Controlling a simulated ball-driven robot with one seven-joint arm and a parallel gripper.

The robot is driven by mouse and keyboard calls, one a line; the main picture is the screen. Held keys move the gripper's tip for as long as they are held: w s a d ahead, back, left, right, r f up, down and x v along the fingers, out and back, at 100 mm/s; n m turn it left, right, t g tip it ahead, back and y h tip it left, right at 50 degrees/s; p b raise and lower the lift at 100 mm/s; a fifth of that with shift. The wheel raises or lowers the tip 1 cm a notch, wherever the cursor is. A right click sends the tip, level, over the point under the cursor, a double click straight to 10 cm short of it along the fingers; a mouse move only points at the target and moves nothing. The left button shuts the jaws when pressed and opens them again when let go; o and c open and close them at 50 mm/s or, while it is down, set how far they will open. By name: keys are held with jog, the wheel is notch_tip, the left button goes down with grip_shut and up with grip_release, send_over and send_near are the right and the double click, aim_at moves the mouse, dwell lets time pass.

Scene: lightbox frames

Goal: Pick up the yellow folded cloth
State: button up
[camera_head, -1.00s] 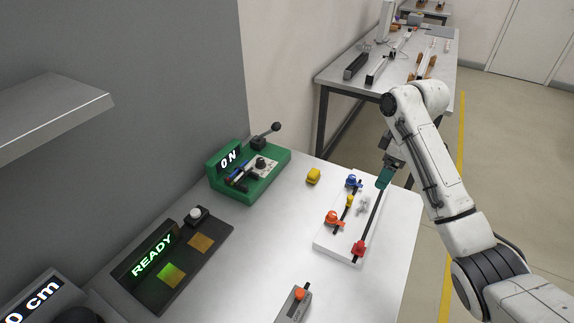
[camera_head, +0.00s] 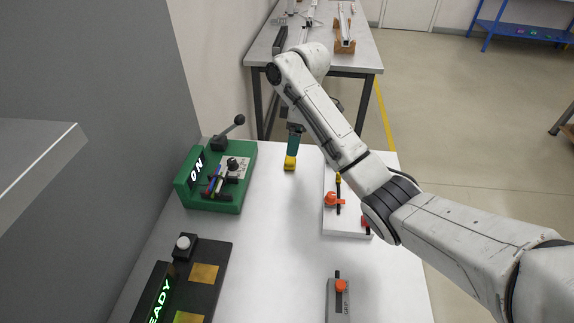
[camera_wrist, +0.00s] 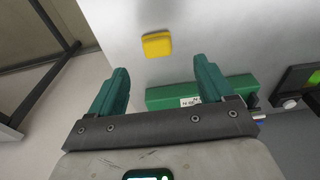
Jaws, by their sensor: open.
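The yellow folded cloth (camera_head: 289,163) is a small block-like bundle lying on the white table, to the right of the green ON box. It also shows in the wrist view (camera_wrist: 157,45), ahead of my gripper and roughly centred between the two green fingers. My gripper (camera_head: 292,148) is at the cloth in the head view, its fingers just above or behind it. In the wrist view my gripper (camera_wrist: 160,80) is open and empty, and the cloth lies beyond the fingertips. I cannot tell the exact height gap.
The green ON box (camera_head: 222,178) with a lever stands left of the cloth. A white board (camera_head: 345,222) with coloured knobs lies to the right, partly behind my arm. A black READY panel (camera_head: 215,255) and a grey device (camera_head: 338,300) stand nearer. The table between them is clear.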

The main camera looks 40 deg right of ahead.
aim_at(291, 158)
jog(key=f, duration=0.5)
jog(key=w+f, duration=0.1)
jog(key=f, duration=0.2)
jog(key=shift+a+f, duration=0.1)
jog(key=c, duration=1)
